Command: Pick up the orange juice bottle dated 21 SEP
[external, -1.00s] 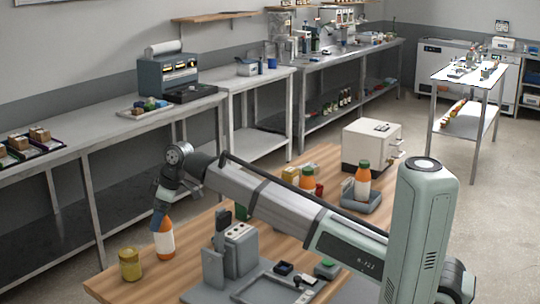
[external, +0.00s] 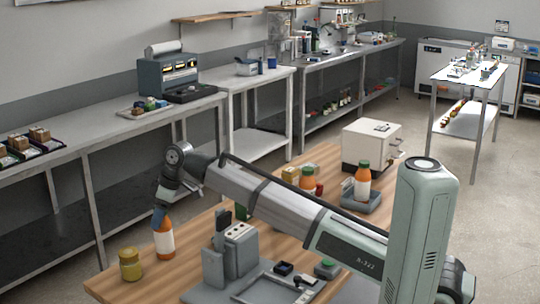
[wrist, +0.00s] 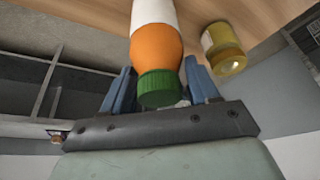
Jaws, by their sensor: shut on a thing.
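An orange juice bottle (external: 164,242) with a white label stands upright near the left edge of the wooden table (external: 190,270). My gripper (external: 160,212) is above it, shut on its upper part. In the wrist view the bottle's orange shoulder (wrist: 156,46) and green cap lie between the two blue fingers of my gripper (wrist: 160,80). No date is readable on any label. I cannot tell whether the held bottle is clear of the table.
A yellow jar (external: 131,266) stands just left of the held bottle; it also shows in the wrist view (wrist: 222,48). A grey block-like device (external: 232,254) and a tray frame (external: 275,286) are to the right. A white box machine (external: 371,147) stands at the back.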

